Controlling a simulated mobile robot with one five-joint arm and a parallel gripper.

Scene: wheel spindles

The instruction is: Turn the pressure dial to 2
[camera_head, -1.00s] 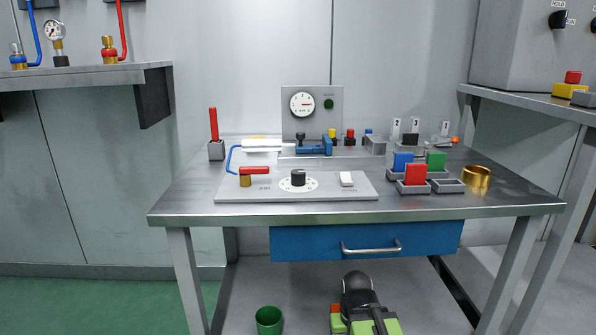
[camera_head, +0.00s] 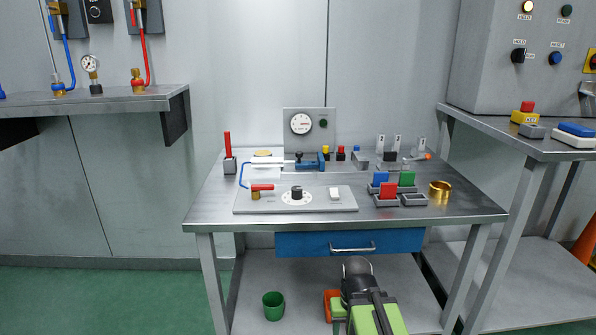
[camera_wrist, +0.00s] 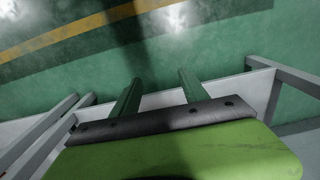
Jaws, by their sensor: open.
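The pressure dial seems to be the black knob (camera_head: 297,192) on a white round scale, set in a light grey panel (camera_head: 340,204) on the bench. Its numbers and pointer are too small to read. A red lever (camera_head: 262,187) sits to its left and a white switch (camera_head: 334,193) to its right on the same panel. My gripper (camera_wrist: 159,80) shows in the wrist view with two green fingers spread apart, empty, over the green floor. In the head view my arm is low in front of the bench, well away from the dial, and its fingers cannot be made out.
A round gauge (camera_head: 301,124) stands on an upright plate behind the panel. Coloured blocks in grey trays (camera_head: 414,200) and a brass ring (camera_head: 440,189) lie to the right. A blue drawer (camera_head: 400,240) is under the bench top. A green cup (camera_head: 273,306) stands below.

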